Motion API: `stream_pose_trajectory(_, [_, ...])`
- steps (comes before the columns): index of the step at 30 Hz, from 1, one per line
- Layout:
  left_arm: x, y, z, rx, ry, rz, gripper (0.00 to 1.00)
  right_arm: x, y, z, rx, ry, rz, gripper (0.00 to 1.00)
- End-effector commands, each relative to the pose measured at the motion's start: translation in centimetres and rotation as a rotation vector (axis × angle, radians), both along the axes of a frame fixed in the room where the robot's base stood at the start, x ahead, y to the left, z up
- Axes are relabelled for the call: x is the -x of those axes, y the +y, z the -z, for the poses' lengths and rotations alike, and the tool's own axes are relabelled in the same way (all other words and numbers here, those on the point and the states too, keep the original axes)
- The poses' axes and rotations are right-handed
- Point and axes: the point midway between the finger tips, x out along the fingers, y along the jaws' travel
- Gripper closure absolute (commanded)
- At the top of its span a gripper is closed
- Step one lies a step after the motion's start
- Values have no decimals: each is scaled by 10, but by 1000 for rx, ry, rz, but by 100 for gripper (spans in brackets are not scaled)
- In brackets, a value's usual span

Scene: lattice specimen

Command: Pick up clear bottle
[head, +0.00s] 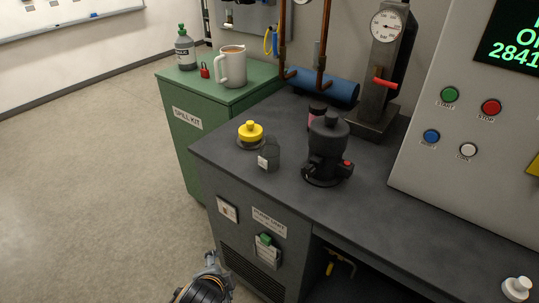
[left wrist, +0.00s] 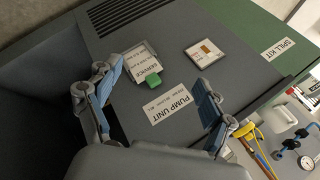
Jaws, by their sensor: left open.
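The clear bottle (head: 269,155) is small, see-through and dark-looking, with a pale label. It stands upright on the dark bench top (head: 225,148) near the front left edge. My left gripper (head: 211,264) shows at the bottom of the head view, below the bench top and in front of the cabinet, well apart from the bottle. In the left wrist view the left gripper (left wrist: 159,78) is open and empty, its fingers spread before the pump unit's front panel (left wrist: 150,75). The bottle does not show in that view. My right gripper is not in view.
A yellow-topped item (head: 250,132) stands just behind the bottle. A black device (head: 328,150) stands to its right, with a pink-labelled container (head: 317,112) behind. A green spill kit cabinet (head: 185,125) adjoins on the left, carrying a jug (head: 233,68). Open floor lies left.

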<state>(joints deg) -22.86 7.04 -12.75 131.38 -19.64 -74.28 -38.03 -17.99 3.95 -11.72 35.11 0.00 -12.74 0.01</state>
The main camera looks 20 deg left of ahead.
Motion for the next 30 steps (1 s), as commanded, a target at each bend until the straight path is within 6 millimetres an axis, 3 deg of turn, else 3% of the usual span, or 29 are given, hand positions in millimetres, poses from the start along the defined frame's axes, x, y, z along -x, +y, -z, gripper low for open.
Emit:
stream_pose_trajectory(5, [-63, 2, -45, -462, -119, 333, 19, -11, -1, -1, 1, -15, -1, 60])
stream_pose_trajectory(9, [-111, -9, -87, -938, -168, 591, 19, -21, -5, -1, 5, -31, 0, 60])
stream_pose_trajectory(16, [-159, -39, -144, -1604, -144, 837, 19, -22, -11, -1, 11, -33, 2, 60])
stream_pose_trajectory(21, [-172, -53, -162, -1836, -111, 893, 19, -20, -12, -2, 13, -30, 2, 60])
stream_pose_trajectory(25, [-187, -53, -166, -1881, -102, 900, 19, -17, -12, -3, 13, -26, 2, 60])
stream_pose_trajectory(30, [-221, -45, -166, -1877, -102, 899, 19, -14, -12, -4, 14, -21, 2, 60])
